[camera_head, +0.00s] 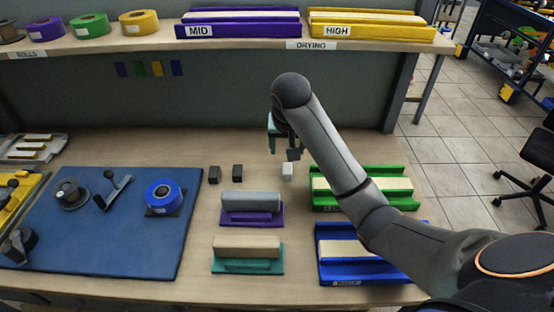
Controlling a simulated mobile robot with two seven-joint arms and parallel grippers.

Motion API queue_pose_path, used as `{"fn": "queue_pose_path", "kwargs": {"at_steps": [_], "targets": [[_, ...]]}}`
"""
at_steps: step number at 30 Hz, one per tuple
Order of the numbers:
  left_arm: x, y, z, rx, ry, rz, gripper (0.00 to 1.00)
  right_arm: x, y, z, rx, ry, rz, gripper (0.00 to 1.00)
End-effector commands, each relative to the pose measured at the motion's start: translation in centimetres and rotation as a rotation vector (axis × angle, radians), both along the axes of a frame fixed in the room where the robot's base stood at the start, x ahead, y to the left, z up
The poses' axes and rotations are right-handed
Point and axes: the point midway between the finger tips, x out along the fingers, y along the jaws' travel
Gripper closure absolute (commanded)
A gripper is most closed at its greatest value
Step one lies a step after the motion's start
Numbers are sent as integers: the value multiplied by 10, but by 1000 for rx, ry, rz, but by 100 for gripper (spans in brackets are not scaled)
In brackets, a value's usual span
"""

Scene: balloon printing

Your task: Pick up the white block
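The small white block (287,172) stands on the wooden workbench, left of the green tray (365,187). My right gripper (283,149) points down above and slightly behind the block in the picture. Its two fingers show apart, with nothing between them. The block is apart from the fingers. My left gripper is not in view.
Two small dark blocks (237,172) stand left of the white block. A purple holder with a grey roller (250,202), a teal holder (248,262) and a blue tray (345,264) lie nearer. A blue mat (120,245) is at left. A shelf (250,42) spans the back.

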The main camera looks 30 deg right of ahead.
Motion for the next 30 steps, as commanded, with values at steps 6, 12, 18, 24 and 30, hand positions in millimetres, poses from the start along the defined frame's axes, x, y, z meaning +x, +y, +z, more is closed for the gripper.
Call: {"fn": "queue_pose_path", "kwargs": {"at_steps": [6,12,18,24,30], "targets": [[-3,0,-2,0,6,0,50,9,-7,-31,-1,8,-1,30],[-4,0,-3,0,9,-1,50,19,-13,-60,0,5,-1,30],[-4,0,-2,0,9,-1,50,24,-17,-72,-1,3,0,30],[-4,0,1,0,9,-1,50,32,-24,-100,-1,6,-1,30],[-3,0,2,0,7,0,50,38,-27,-115,0,2,0,30]]}}
